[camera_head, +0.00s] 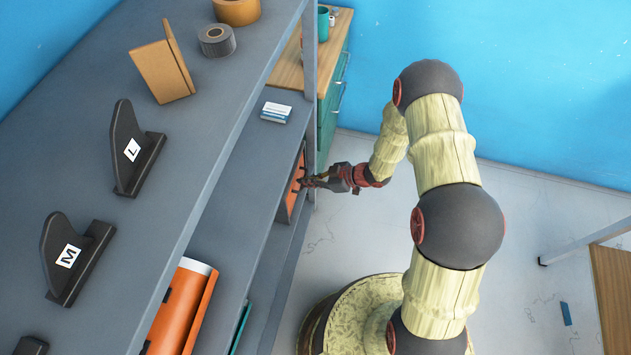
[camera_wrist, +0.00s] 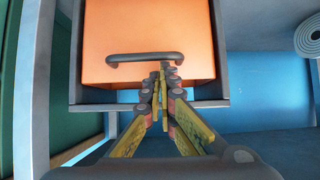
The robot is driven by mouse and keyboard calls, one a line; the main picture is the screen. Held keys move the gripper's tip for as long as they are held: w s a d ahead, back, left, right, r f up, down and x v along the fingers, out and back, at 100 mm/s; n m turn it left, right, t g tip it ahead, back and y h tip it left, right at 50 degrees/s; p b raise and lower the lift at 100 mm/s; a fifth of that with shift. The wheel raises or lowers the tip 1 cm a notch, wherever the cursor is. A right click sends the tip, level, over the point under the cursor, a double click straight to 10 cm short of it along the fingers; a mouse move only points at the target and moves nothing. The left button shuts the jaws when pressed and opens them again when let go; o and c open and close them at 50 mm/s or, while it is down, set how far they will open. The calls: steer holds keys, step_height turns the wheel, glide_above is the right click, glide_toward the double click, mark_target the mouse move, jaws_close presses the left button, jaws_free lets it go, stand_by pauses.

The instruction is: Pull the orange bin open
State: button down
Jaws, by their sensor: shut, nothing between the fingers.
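The orange bin (camera_wrist: 150,33) fills the upper middle of the wrist view, set in a grey shelf bay. A dark bar handle (camera_wrist: 135,58) runs across its front. My gripper (camera_wrist: 160,72) is shut and empty, with its fingertips at the right part of the handle; I cannot tell whether they touch it. In the head view the orange bin (camera_head: 293,185) shows as a narrow strip in the shelf, and my gripper (camera_head: 308,182) reaches left to its front. The handle is not clear there.
A green cabinet (camera_head: 330,100) stands behind. The floor right of the shelf is mostly clear.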

steer(key=shift+w+a+f, duration=0.1)
steer(key=shift+a+f, duration=0.2)
steer(key=shift+a, duration=0.1)
steer(key=shift+d+f, duration=0.15)
steer(key=shift+d, duration=0.15)
stand_by(0.5)
steer(key=s+d+f+t+y+b, duration=0.1)
steer(key=s+d+f+y+b, duration=0.1)
steer(key=d+f+b, duration=0.3)
steer(key=shift+s+d+t+y, duration=0.3)
steer(key=shift+s+d+y, duration=0.1)
steer(key=shift+d+y, duration=0.6)
